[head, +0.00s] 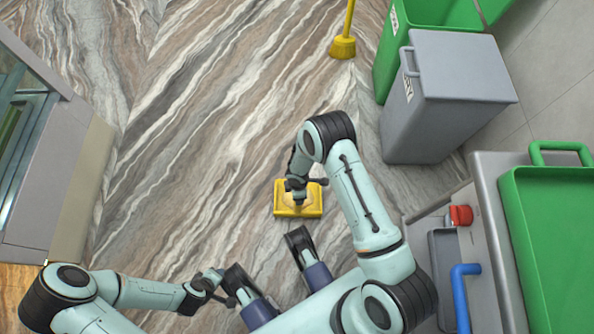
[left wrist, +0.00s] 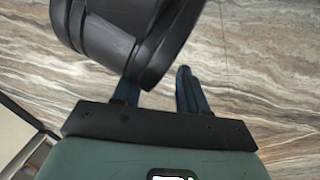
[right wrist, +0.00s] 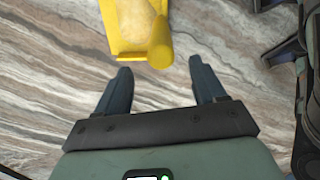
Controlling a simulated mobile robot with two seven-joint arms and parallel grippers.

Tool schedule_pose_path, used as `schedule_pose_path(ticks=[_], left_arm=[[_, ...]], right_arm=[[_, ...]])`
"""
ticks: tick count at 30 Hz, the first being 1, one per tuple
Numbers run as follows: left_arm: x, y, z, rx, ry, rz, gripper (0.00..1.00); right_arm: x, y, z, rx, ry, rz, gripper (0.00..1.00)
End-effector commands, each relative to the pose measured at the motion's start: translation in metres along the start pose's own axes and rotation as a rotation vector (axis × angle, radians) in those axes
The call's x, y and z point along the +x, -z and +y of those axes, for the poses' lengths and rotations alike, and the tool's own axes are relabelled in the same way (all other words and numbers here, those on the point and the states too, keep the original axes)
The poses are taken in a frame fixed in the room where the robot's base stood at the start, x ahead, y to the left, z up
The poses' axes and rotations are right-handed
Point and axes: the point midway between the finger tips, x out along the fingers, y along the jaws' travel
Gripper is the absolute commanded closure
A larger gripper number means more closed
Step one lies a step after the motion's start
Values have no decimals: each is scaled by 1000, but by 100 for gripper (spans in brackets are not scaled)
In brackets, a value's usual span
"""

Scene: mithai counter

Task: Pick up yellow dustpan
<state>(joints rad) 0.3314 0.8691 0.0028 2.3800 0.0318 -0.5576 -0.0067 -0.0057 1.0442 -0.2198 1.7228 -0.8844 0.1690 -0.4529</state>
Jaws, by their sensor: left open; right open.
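The yellow dustpan (head: 283,209) lies on the marbled floor in the middle of the head view, partly hidden by my right gripper (head: 298,190) above it. In the right wrist view the dustpan (right wrist: 125,25) is at the top edge, with its thick round yellow handle (right wrist: 160,45) pointing toward my right gripper (right wrist: 160,85). The right fingers are open and empty, and the handle is just beyond their tips. My left gripper (left wrist: 155,88) is open and empty over bare floor, with a dark part of my own body close in front of it.
A yellow broom (head: 343,46) stands at the top. A green bin (head: 395,60) and a grey bin (head: 450,110) are at the upper right. A cart with a green tray (head: 550,235), a red knob (head: 461,215) and a blue handle (head: 462,290) is at the right. Floor left of the dustpan is clear.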

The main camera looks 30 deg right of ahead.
Motion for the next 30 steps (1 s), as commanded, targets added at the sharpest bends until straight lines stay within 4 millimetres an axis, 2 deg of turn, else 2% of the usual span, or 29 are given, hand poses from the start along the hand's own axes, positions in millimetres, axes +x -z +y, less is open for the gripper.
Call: schedule_pose_path(ticks=[1,3,11,19,27,28,30], left_arm=[[6,-5,-4,-4,7,-18,57],[8,-10,-8,-8,14,-33,57],[14,-20,-16,-17,29,-65,57],[30,-48,-38,-44,70,-157,57],[30,-52,-40,-48,76,-173,57],[30,-52,-40,-48,76,-172,57],[30,-52,-40,-48,76,-172,57]], right_arm=[[11,0,0,1,2,-1,30],[18,0,0,2,1,0,30],[32,0,-1,4,2,1,30],[71,1,-1,3,1,0,30],[75,2,0,4,-1,2,30],[75,2,0,4,-1,2,37],[75,2,0,4,-1,2,60]])
